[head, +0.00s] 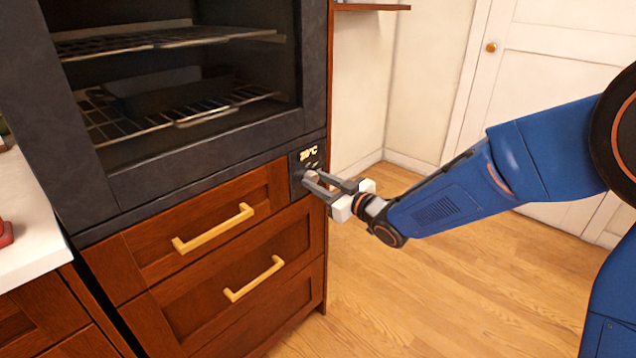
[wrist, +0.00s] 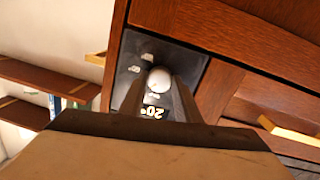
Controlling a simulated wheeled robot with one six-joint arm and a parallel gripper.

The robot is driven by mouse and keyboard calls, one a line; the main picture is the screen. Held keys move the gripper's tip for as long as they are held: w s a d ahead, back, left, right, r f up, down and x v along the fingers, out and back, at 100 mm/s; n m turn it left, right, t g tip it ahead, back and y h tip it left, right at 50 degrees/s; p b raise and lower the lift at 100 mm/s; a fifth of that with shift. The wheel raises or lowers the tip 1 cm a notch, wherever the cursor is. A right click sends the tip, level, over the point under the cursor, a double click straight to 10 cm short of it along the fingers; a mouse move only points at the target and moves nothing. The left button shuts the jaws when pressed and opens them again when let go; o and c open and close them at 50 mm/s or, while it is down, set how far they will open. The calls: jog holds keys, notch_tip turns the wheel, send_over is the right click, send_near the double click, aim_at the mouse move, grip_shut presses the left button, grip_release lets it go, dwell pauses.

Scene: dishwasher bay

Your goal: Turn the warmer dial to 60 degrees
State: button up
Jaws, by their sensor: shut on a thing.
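The warmer dial (wrist: 159,79) is a round pale knob on a dark control panel (wrist: 134,62), seen between my fingers in the wrist view. In the head view the panel sits at the right end of the black oven front, and my fingers mostly hide the dial. A lit display (head: 308,154) above the dial shows a temperature in °C; in the wrist view it appears upside down and seems to read 20. My gripper (head: 309,183) reaches the panel from the right, with one finger on each side of the dial, shut on it.
The open-fronted warmer (head: 165,160) holds wire racks and a dark tray (head: 165,90). Wooden drawers with brass handles (head: 213,229) lie below it. A white counter (head: 25,220) is at the left. Clear wooden floor (head: 440,290) and a white door (head: 560,75) are at the right.

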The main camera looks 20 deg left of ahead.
jog(key=m, duration=0.5)
jog(key=shift+g, duration=0.3)
jog(key=m, duration=0.4)
jog(key=shift+w+m+g, duration=0.1)
jog(key=shift+m+g, duration=0.2)
jog(key=shift+d, duration=0.1)
jog(key=o, duration=1)
jog(key=shift+o, duration=0.2)
jog(key=v, duration=1.7)
jog(key=shift+d, duration=0.2)
